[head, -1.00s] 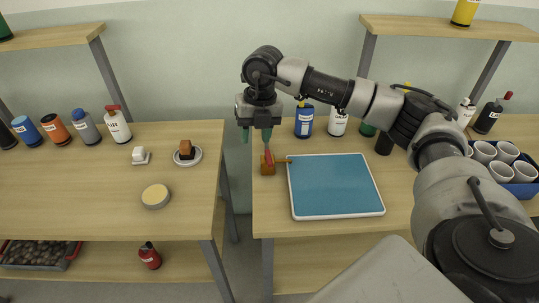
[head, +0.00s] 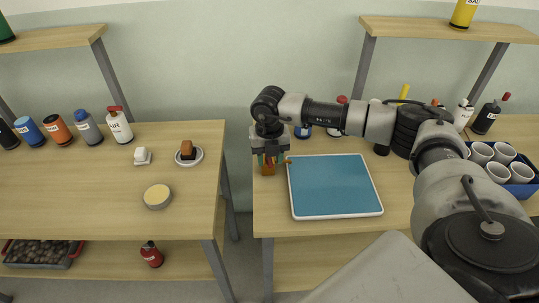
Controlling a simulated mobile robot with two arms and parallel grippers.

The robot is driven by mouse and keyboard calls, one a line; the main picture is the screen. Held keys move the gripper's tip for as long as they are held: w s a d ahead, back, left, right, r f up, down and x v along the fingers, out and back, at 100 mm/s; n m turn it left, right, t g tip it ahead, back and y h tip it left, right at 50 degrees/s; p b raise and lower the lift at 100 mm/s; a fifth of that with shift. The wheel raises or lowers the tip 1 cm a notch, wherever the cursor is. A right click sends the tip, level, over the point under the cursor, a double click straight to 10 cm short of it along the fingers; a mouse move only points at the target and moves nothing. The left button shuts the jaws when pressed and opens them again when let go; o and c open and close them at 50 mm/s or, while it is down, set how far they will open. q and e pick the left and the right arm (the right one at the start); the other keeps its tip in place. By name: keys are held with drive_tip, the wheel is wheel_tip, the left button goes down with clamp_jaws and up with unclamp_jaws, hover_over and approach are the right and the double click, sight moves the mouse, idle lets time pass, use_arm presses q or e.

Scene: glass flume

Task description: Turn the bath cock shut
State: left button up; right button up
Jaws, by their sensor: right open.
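The bath cock is a small brown-orange block (head: 268,170) with a short spout toward the blue tray, at the left end of the right table in the head view. Its red handle is mostly hidden by my gripper. My right gripper (head: 271,159) is open and points down, with its green-tipped fingers at the top of the cock, one on either side as seen here. I cannot tell whether the fingers touch the handle. My left gripper is not in view.
A blue tray with a white rim (head: 335,186) lies just right of the cock. Bottles stand behind it, partly hidden by my arm. A blue crate of white cups (head: 523,188) is at the right. A gap separates the left table (head: 100,190) from the right one.

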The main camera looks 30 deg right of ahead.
clamp_jaws()
